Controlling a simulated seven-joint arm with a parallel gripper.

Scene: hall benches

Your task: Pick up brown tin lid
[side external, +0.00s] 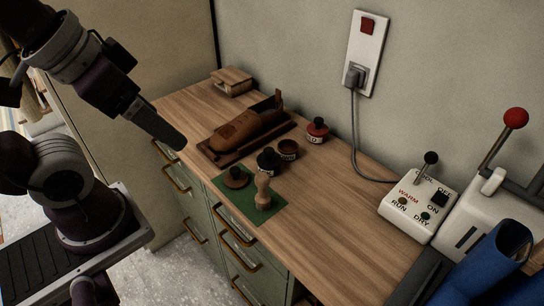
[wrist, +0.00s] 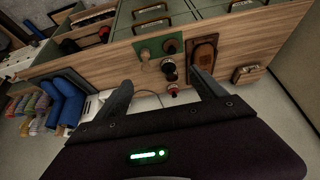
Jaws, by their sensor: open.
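A brown tin lid (side external: 236,177) with a knob lies on the green mat (side external: 225,196), left of a wooden stamp (side external: 263,193). It also shows small in the wrist view (wrist: 170,47). Behind the mat stand a black-topped tin (side external: 268,160), a brown tin (side external: 288,150) that looks open, and a red-topped tin (side external: 317,130). My gripper (side external: 180,143) is in the air to the upper left of the lid, well apart from it. In the wrist view its two fingers (wrist: 160,76) are spread with nothing between them.

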